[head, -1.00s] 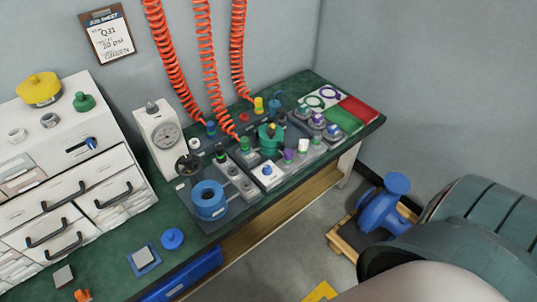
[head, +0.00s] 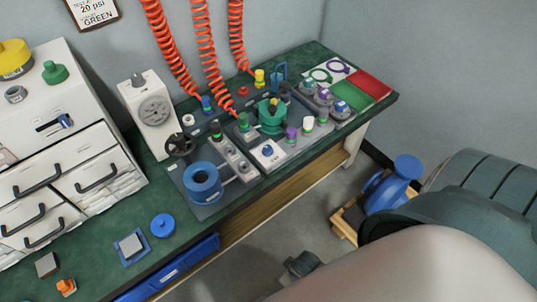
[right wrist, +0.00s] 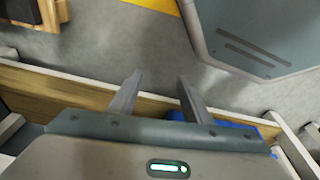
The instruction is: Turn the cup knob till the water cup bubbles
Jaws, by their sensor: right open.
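A white block with a small blue knob (head: 267,152) sits near the front edge of the green bench. Behind it stands a round green fixture (head: 271,115), and to the left a thick blue ring-shaped part (head: 202,181) on a grey plate. I cannot tell which piece is the water cup, and no bubbles are discernible. My right gripper (right wrist: 159,80) is open and empty in the right wrist view, with floor and the bench's wooden front beyond its fingers. It touches none of these parts. My left gripper is not in view.
A white gauge box (head: 150,112) with a black handwheel (head: 179,145) stands left of the fixtures. Orange coiled hoses (head: 204,60) hang behind. White drawers (head: 60,170) fill the left. A blue pump (head: 390,188) stands on the floor at right.

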